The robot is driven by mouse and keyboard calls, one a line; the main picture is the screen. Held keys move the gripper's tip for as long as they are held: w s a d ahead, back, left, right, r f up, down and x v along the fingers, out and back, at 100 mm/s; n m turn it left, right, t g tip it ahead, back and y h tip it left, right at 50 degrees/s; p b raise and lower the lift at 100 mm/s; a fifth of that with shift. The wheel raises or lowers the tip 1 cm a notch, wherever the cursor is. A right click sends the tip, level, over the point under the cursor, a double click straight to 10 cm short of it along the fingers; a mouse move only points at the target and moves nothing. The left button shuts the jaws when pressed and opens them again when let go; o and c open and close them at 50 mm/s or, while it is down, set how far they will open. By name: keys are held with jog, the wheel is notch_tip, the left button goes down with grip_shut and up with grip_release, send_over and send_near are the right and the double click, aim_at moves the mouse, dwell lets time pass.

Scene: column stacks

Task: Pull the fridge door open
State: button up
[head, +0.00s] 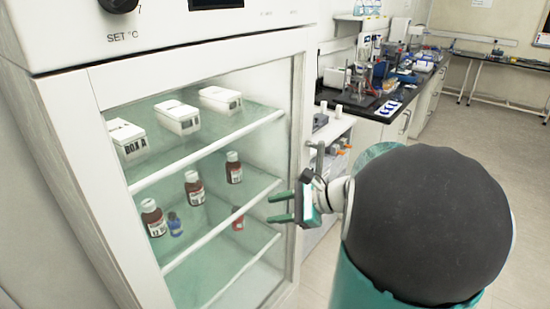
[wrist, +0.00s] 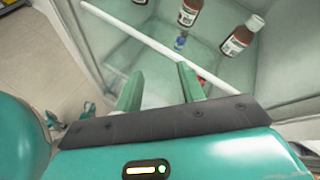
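The white fridge stands at the left of the head view. Its glass door (head: 205,250) has a white frame (head: 298,120) and looks shut; the glass also shows in the wrist view (wrist: 222,62). My gripper (head: 279,207) is at the right side of the door, with its two green fingers apart and pointing left across the frame. In the wrist view my gripper (wrist: 160,88) is open, with nothing visible between its fingers. I cannot tell whether the fingers touch the door. A small grey upright part (head: 319,158) shows just above my gripper; I cannot tell if it is the door handle.
Behind the glass are white boxes (head: 178,117) and several brown bottles (head: 193,189) on shelves. A dark-topped lab bench (head: 365,107) with equipment stands behind to the right. Open floor (head: 480,130) lies at the right.

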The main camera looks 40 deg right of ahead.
jog(key=d+f+m+t+h, duration=0.15)
jog(key=d+m+t, duration=0.35)
jog(key=d, duration=0.7)
jog(key=m+t+h, duration=0.3)
jog(key=m+h, duration=0.2)
jog(key=m, duration=0.2)
send_near(321, 171)
jog(key=w, duration=1.1)
jog(key=shift+w+a+f, duration=0.1)
jog(key=shift+a, duration=0.25)
grip_shut()
